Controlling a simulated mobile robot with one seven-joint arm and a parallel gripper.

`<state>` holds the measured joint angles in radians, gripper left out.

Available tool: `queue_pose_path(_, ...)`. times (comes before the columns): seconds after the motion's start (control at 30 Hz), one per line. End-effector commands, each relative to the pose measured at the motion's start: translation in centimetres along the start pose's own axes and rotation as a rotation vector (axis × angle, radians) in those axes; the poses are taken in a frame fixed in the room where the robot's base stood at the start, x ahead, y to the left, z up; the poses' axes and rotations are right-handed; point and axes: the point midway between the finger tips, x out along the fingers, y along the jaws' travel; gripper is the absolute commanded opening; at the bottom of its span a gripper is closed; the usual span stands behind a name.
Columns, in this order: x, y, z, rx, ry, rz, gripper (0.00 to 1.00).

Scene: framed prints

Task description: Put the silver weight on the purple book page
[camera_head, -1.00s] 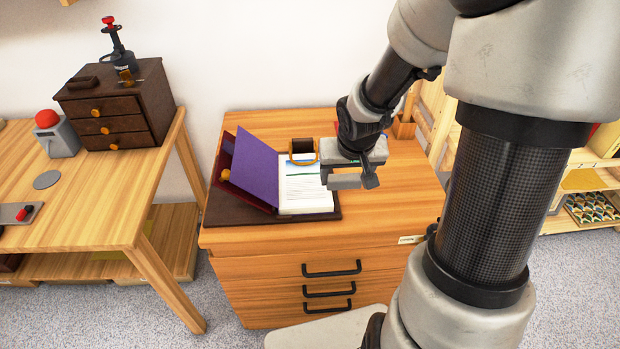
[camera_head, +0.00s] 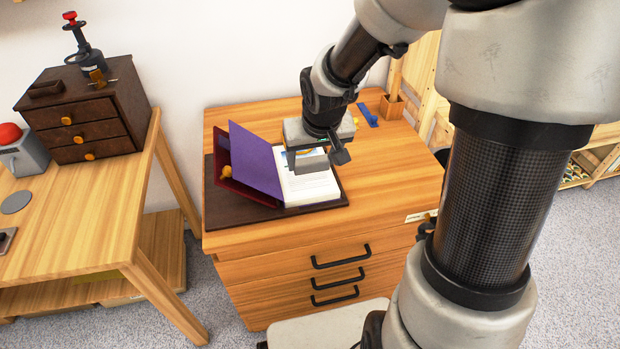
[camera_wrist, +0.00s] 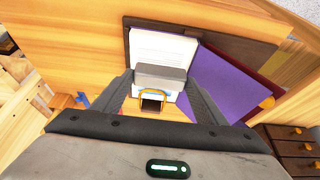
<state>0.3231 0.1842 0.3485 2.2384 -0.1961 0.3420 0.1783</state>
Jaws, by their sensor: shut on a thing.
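A book lies open on a dark brown board (camera_head: 226,217) on the drawer cabinet. Its purple page (camera_head: 254,160) stands tilted up on the left, and its white pages (camera_head: 322,186) lie flat on the right. In the wrist view the purple page (camera_wrist: 222,78) is right of the white page (camera_wrist: 158,47). My gripper (camera_wrist: 160,80) is shut on the silver weight (camera_wrist: 160,74), a grey block between its fingertips. In the head view the weight (camera_head: 311,160) is over the white pages, just right of the purple page. I cannot tell its height above them.
A gold-coloured loop (camera_wrist: 153,95) on a dark thing shows behind the weight. A blue item (camera_head: 367,116) and a wooden holder (camera_head: 391,106) are at the cabinet's back right. The cabinet top right of the book is clear. A table with a dark drawer box (camera_head: 85,115) stands left.

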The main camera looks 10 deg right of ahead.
Motion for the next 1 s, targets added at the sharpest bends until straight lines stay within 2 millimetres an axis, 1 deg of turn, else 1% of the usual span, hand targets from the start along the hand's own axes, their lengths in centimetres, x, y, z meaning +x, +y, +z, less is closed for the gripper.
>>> queue_pose_path(0.03, 1.4, 0.0, 0.6, 0.0, -0.002, -0.001, 0.33)
queue_pose_path(0.27, 3.5, 0.0, 1.5, 0.0, -0.001, 0.0, 0.33)
queue_pose_path(0.4, 5.9, -0.1, 2.5, -0.001, -0.002, -0.001, 0.33)
queue_pose_path(0.47, 6.6, -0.1, 2.7, -0.001, 0.0, -0.001, 0.33)
queue_pose_path(0.53, 6.9, 0.0, 2.8, 0.0, 0.001, 0.0, 0.33)
queue_pose_path(0.77, 6.7, 0.0, 2.7, 0.001, 0.002, 0.0, 0.33)
queue_pose_path(0.9, 7.2, 0.0, 2.9, 0.001, 0.002, 0.0, 0.33)
queue_pose_path(0.93, 7.0, 0.0, 2.9, 0.001, 0.0, 0.0, 0.71)
queue_pose_path(1.0, 7.0, 0.0, 2.9, 0.001, 0.0, 0.0, 0.83)
